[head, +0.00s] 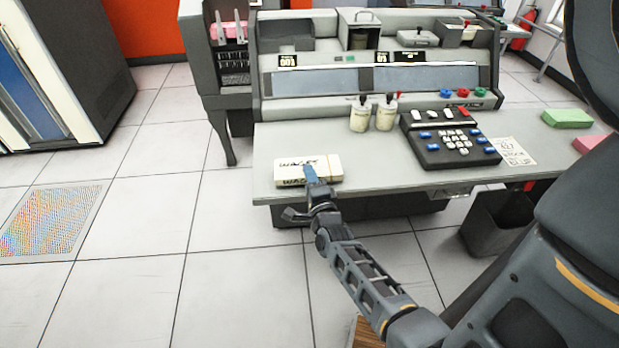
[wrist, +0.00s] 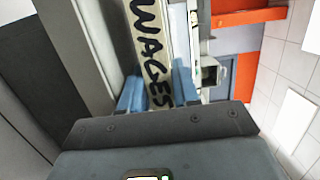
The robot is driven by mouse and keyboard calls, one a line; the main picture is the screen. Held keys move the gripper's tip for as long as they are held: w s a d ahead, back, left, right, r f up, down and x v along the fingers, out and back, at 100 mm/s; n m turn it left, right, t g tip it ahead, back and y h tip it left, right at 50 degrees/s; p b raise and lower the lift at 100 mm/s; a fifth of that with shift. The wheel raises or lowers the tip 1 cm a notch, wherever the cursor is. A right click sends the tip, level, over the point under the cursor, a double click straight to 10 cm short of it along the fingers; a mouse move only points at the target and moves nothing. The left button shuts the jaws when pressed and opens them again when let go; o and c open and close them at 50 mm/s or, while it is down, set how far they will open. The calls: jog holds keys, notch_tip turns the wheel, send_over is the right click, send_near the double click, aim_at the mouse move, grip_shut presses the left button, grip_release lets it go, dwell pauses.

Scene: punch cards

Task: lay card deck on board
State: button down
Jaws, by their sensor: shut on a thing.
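The card deck (head: 296,163) is a cream-white block with WAGES in black hand lettering. It is at the front left corner of the grey desk board (head: 365,170); I cannot tell whether it rests on the board or is just above it. My gripper (head: 311,174) reaches in from the front, its blue fingertips shut on the deck. In the wrist view the deck (wrist: 150,45) stands out lengthwise between the two blue fingers (wrist: 158,92). The gripper hides part of the deck's front in the head view.
Two cream bottles (head: 373,115) and a black keypad (head: 450,140) stand right of the deck. A punch console (head: 375,78) closes the back. A green block (head: 567,117) and a pink block (head: 590,142) lie at the right. A dark bin (head: 497,225) is below. Floor is clear at left.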

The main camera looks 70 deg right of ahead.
jog(key=c, duration=0.8)
grip_release()
jog(key=shift+o, duration=0.3)
jog(key=shift+s+f, duration=0.1)
jog(key=shift+f, duration=0.05)
jog(key=shift+s+a+f, duration=0.2)
jog(key=shift+a, duration=0.25)
jog(key=b+v, duration=0.1)
jog(key=v, duration=0.5)
jog(key=shift+s+a+r, duration=0.2)
jog(key=shift+a+r, duration=0.15)
jog(key=shift+r, duration=0.05)
jog(key=shift+r, duration=0.1)
